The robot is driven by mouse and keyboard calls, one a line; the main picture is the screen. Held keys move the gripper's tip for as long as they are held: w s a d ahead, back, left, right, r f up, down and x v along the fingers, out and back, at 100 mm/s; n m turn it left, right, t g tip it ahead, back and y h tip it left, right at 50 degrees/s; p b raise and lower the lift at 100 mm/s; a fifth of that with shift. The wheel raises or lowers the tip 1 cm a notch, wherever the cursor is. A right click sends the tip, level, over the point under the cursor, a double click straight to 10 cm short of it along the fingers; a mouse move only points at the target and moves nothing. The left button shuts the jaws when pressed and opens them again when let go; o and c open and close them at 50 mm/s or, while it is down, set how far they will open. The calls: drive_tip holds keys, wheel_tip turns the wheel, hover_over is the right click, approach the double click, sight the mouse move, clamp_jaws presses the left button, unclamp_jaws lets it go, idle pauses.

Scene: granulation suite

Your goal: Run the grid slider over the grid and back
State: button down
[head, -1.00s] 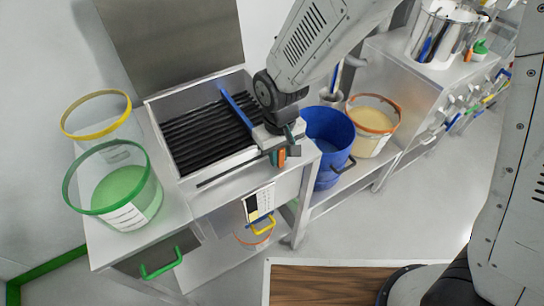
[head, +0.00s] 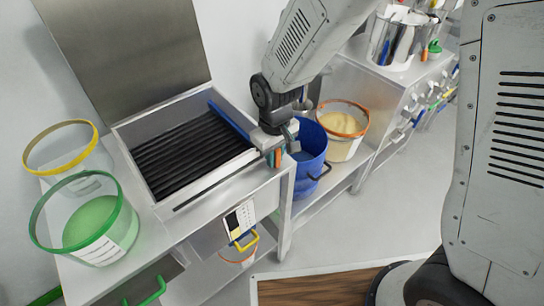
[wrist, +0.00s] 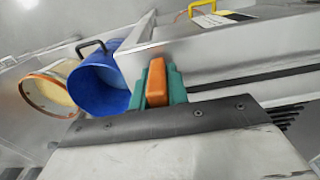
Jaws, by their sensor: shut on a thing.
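The grid slider is a blue bar (head: 229,120) lying across the black-barred grid (head: 190,152) in a steel box. The bar is at the grid's right end, close to the right wall. My gripper (head: 277,155) is at the box's front right corner. It is shut on the slider's orange handle, which shows between teal fingertips in the wrist view (wrist: 156,82). The link between handle and bar is hidden behind my gripper. A dark slot (head: 215,184) runs along the box's front, left of the handle.
A blue bucket (head: 312,158) and an orange-rimmed tub (head: 342,141) stand just right of my gripper. Green-rimmed (head: 113,238) and yellow-rimmed (head: 60,146) clear tubs stand left of the box. A keypad panel (head: 238,219) and yellow handle (head: 245,242) are below its front.

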drive_tip(key=shift+w+r, duration=0.1)
drive_tip(key=shift+w, duration=0.05)
drive_tip(key=c, duration=1.3)
unclamp_jaws()
drive_tip(key=shift+d, duration=0.1)
wheel_tip(320, 180, up, 8)
drive_tip(key=shift+f, duration=0.1)
drive_tip(key=s+d+r+m, duration=0.2)
drive_tip(key=s+d+r, duration=0.3)
drive_tip(key=s+d, duration=0.1)
drive_tip(key=s+d+r+m+t, duration=0.1)
drive_tip(key=s+d+r+m, duration=0.1)
drive_tip(key=s+d+r, duration=0.3)
drive_tip(key=s+d+r+m, duration=0.2)
drive_tip(key=s+d+r, duration=0.4)
drive_tip(key=s+d, duration=0.3)
drive_tip(key=shift+s+d+m, duration=0.15)
drive_tip(key=shift+d+m, duration=0.25)
drive_tip(key=shift+d, duration=0.25)
